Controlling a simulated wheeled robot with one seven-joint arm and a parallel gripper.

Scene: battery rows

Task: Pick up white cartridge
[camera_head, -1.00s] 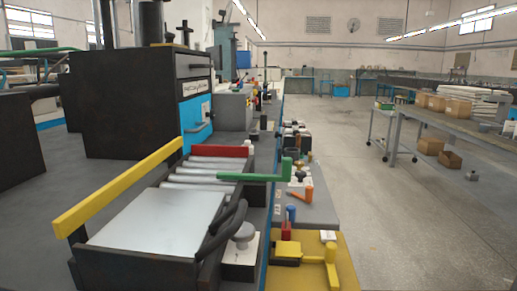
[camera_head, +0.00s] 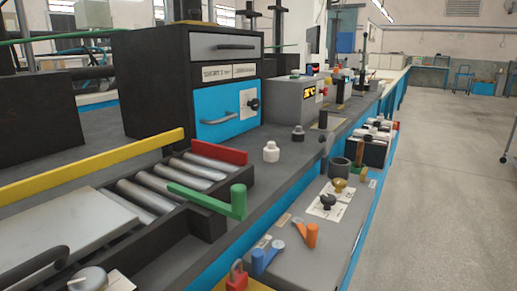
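A small white stepped cylinder (camera_head: 271,153), which looks like the white cartridge, stands upright on the dark bench top. It is right of the red bar at the end of the rollers and in front of the blue-fronted cabinet. Nothing touches it and it is fully visible. My gripper is not in view.
A roller conveyor with a red bar (camera_head: 220,150), yellow rail (camera_head: 95,165) and green lever (camera_head: 238,200) stands left of the cartridge. The blue-fronted cabinet (camera_head: 217,95) is behind. A dark knob (camera_head: 298,134) stands nearby. A lower grey shelf (camera_head: 335,230) holds handles and knobs.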

